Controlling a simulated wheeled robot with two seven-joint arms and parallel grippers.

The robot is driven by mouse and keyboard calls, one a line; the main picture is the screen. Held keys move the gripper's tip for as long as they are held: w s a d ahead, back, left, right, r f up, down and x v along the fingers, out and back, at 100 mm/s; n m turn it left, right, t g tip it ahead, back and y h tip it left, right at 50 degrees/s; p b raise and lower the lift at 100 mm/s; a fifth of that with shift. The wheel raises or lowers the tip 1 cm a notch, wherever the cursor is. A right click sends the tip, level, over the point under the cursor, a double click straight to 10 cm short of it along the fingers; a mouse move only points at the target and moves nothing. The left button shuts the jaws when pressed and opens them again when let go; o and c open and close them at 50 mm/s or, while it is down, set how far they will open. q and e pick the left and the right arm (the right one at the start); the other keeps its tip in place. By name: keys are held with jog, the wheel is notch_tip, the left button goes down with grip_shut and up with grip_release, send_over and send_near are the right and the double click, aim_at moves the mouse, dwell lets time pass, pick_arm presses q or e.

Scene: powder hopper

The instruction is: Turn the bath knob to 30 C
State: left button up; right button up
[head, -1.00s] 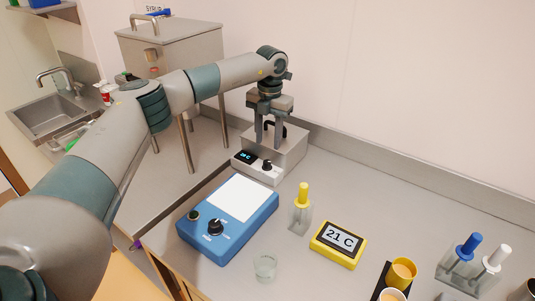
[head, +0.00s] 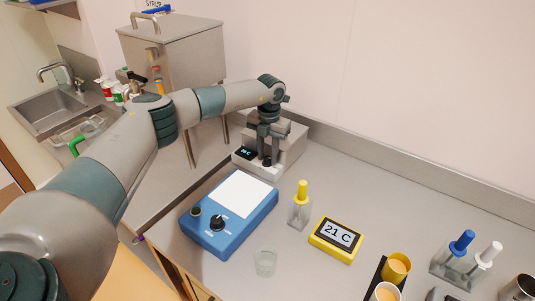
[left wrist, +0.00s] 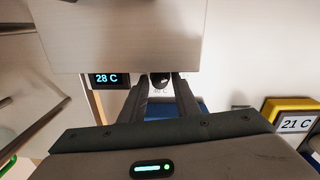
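The bath is a grey metal box (head: 291,148) at the back of the counter, with a small dark display (head: 247,153) on its front. In the left wrist view its display (left wrist: 108,79) reads 28 C. The dark bath knob (left wrist: 161,79) sits right of the display, between my left fingertips. My left gripper (head: 267,154) reaches down to the bath front, its fingers on both sides of the knob. The fingers look closed on it, though the contact is small in view. My right gripper is not in view.
A steel hopper (head: 172,53) stands behind my left arm.

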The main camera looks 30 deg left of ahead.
pick_arm(q)
grip_shut()
jog(key=shift+f+m+b, duration=0.15)
jog(key=shift+m+b, duration=0.15)
jog(key=shift+b, duration=0.3)
jog(key=shift+f+m+b, duration=0.1)
jog(key=shift+m+b, duration=0.8)
jog(key=shift+b, duration=0.1)
jog(key=shift+r+m+b, duration=0.2)
jog(key=shift+m+b, duration=0.45)
jog(key=shift+m, duration=0.25)
jog(key=shift+r, duration=0.1)
jog(key=shift+o, duration=2.1)
grip_release()
